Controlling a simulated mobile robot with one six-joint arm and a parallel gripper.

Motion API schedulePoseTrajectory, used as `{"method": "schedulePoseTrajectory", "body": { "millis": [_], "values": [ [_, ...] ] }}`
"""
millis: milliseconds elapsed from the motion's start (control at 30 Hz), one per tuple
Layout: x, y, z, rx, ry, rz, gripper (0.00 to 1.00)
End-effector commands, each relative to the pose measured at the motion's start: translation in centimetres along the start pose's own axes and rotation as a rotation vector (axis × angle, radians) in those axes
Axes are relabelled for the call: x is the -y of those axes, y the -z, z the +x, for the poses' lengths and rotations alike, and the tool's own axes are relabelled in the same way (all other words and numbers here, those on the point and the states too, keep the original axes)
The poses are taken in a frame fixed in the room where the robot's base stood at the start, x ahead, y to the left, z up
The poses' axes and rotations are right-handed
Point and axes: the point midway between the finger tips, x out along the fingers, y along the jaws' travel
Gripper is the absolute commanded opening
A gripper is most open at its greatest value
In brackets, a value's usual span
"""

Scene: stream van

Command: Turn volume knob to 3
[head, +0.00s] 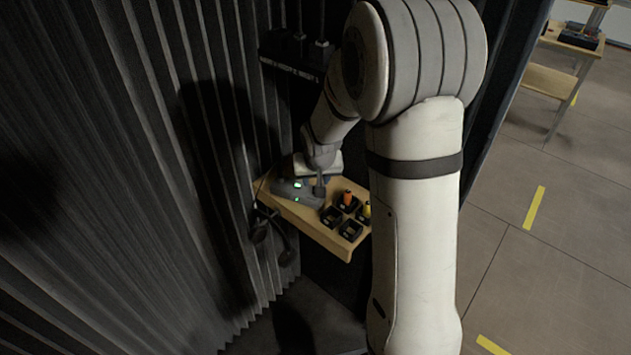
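A grey device (296,192) with small green lights lies on a small wooden shelf (322,236). I cannot make out a volume knob or its number at this size. My gripper (319,188) is at the end of my arm, low over the right side of the device. Its fingers look dark and small. I cannot tell whether they touch the device, or whether they are open or shut. My white arm hides part of the shelf's right side.
Black open bins (350,230) stand on the shelf's right part, with an orange item (347,197) and a yellow item (367,209) among them. Headphones (259,232) hang at the shelf's left edge. A dark corrugated wall (120,150) is close on the left. Open floor (560,240) lies at right.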

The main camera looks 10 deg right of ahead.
Motion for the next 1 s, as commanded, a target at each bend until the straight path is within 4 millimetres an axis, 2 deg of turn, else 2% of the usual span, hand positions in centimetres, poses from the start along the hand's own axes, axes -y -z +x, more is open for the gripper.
{"method": "schedulePoseTrajectory", "body": {
  "millis": [100, 300, 700, 1000],
  "values": [
    [0.0, -0.1, 1.9, 0.004, -0.001, 0.001, 0.37],
    [-0.1, 0.0, 4.2, 0.002, -0.001, 0.001, 0.37],
    [-0.1, 0.0, 5.0, 0.0, -0.001, 0.002, 0.37],
    [-0.1, 0.0, 4.9, 0.0, -0.001, 0.003, 0.13]
  ]
}}
